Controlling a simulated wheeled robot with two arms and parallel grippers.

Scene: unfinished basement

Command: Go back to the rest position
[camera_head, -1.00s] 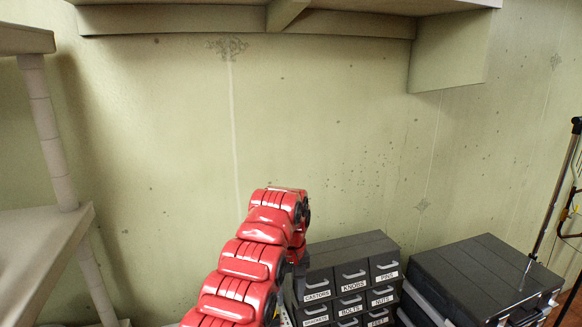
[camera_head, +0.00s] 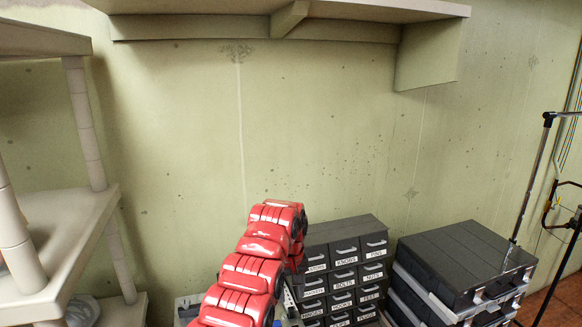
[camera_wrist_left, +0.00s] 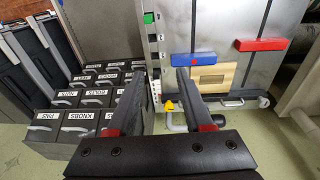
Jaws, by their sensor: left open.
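My left arm (camera_head: 247,268) is a red, segmented arm rising from the bottom middle of the head view. It partly hides the left side of a dark drawer cabinet. Its gripper cannot be made out there. In the left wrist view, my left gripper (camera_wrist_left: 160,78) shows two dark fingers spread apart with nothing between them. Beyond them are a grey metal cabinet (camera_wrist_left: 215,50) and a small yellow item. My right gripper is not in view.
The dark labelled drawer cabinet (camera_head: 340,231) stands against the concrete wall, with black cases (camera_head: 465,255) stacked at its right. A shelf unit (camera_head: 75,235) stands at left. A wall shelf (camera_head: 250,28) spans the top. A dark stand (camera_head: 535,185) is at far right.

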